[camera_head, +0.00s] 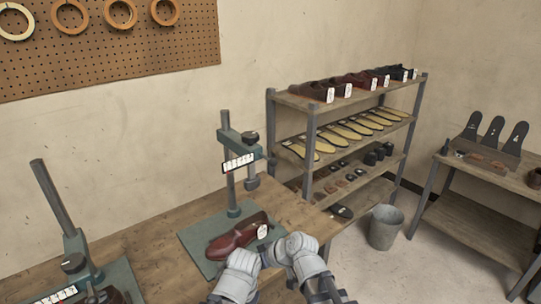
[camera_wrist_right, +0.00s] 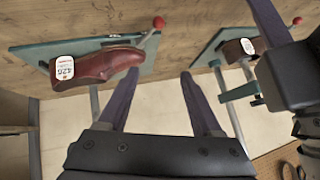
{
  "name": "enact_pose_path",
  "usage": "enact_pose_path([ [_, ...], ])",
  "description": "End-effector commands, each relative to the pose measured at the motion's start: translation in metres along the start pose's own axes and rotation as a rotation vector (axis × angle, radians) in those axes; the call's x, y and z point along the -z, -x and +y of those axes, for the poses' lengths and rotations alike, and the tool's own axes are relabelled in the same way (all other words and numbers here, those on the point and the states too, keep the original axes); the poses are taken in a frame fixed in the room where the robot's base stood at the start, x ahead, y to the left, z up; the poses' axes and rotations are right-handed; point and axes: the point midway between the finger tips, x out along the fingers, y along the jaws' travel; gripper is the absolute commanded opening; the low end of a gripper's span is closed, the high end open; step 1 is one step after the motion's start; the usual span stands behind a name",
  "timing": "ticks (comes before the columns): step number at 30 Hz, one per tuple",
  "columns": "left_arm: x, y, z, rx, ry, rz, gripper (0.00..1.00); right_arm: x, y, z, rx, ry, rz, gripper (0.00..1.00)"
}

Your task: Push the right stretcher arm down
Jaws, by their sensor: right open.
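The right stretcher (camera_head: 230,170) stands on the wooden bench. Its horizontal arm, with a white scale label (camera_head: 238,163), is clear above the brown shoe (camera_head: 228,243). The shoe lies on the green base plate (camera_head: 197,238) and also shows in the right wrist view (camera_wrist_right: 105,63). My right gripper (camera_wrist_right: 160,76) is open and empty, apart from the shoe. In the right wrist view part of my left gripper (camera_wrist_right: 268,22) shows at the right edge; its full jaws are not visible. In the head view my pale arm links show near the shoe, and the jaws cannot be made out.
A left stretcher (camera_head: 72,245) stands at the bench's left. Shelves (camera_head: 305,103) with shoes and soles stand behind to the right. A grey bin (camera_head: 384,230) is on the floor, and a side table (camera_head: 470,215) is at the far right.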

Motion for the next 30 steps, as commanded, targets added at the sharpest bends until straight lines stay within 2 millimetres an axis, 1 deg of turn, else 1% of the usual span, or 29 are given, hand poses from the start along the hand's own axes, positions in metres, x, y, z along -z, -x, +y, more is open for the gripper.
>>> enact_pose_path([
  [1,-0.001,0.012,-0.001,0.0,0.0,0.0,1.0,0.039,0.014,0.006,0.011,0.018,0.13,0.66],
  [2,-0.001,0.016,-0.002,0.0,0.0,0.0,1.0,0.058,0.021,0.011,0.011,0.029,0.21,0.66],
  [3,-0.001,0.02,-0.002,0.0,0.0,0.0,1.0,0.083,0.033,0.018,0.002,0.041,0.312,0.66],
  [5,-0.002,0.026,-0.003,0.0,0.0,0.0,1.0,0.116,0.053,0.033,-0.027,0.048,0.453,0.66],
  [6,-0.002,0.03,-0.003,0.0,0.0,0.0,1.0,0.135,0.067,0.044,-0.056,0.047,0.537,0.66],
  [9,-0.002,0.037,-0.004,0.0,0.0,0.0,1.0,0.169,0.102,0.073,-0.14,0.031,0.704,0.66],
  [12,-0.003,0.042,-0.004,0.0,0.0,0.0,1.0,0.187,0.129,0.099,-0.221,0.005,0.81,0.66],
  [13,-0.003,0.043,-0.004,0.0,0.0,0.0,1.0,0.191,0.135,0.105,-0.241,-0.003,0.832,0.66],
  [15,-0.003,0.045,-0.004,0.0,0.0,0.0,1.0,0.195,0.146,0.116,-0.278,-0.016,0.868,0.66],
  [18,-0.003,0.045,-0.004,0.0,0.0,0.0,1.0,0.198,0.154,0.125,-0.306,-0.029,0.893,0.66],
  [25,-0.003,0.045,-0.004,0.0,0.0,0.0,1.0,0.2,0.153,0.128,-0.313,-0.032,0.899,0.66],
  [30,-0.003,0.045,-0.004,0.0,0.0,0.0,1.0,0.211,0.145,0.131,-0.31,-0.031,0.898,0.66],
])
